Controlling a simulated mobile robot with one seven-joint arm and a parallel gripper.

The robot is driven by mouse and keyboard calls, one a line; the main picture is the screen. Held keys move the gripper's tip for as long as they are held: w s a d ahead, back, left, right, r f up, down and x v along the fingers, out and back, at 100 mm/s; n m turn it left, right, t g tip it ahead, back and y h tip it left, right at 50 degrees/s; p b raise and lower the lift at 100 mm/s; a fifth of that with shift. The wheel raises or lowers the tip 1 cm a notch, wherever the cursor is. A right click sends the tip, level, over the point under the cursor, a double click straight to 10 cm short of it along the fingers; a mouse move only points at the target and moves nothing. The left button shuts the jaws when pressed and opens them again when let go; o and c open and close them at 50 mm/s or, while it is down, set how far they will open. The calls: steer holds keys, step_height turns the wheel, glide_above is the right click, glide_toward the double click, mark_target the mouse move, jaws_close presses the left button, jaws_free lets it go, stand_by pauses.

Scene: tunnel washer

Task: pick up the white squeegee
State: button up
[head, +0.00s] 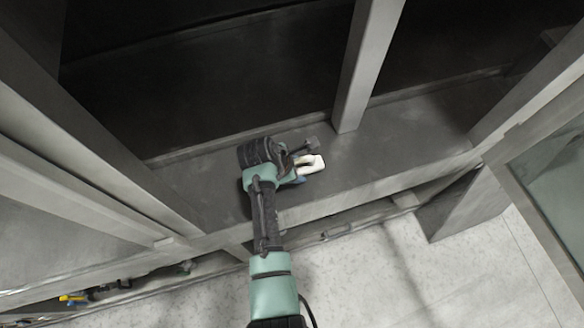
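A small white thing (313,164), likely the white squeegee, shows on or just above the grey ledge, right at the end of my arm. My gripper (297,163) is at its left end, over the ledge. The arm's dark wrist and green link hide part of the gripper. The fingers are too small and too covered to tell whether they are open or closed on the white thing. I cannot tell whether the white thing rests on the ledge or is held.
A grey upright post (366,62) rises from the ledge (425,125) to the right of my gripper. A dark recess lies behind the ledge. Small coloured items (75,297) lie low at the left. Pale floor (400,270) is open in front.

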jaws_close()
steer(key=shift+r, duration=0.15)
step_height(320, 180, up, 10)
steer(key=shift+f+b, duration=0.1)
steer(key=shift+b, duration=0.5)
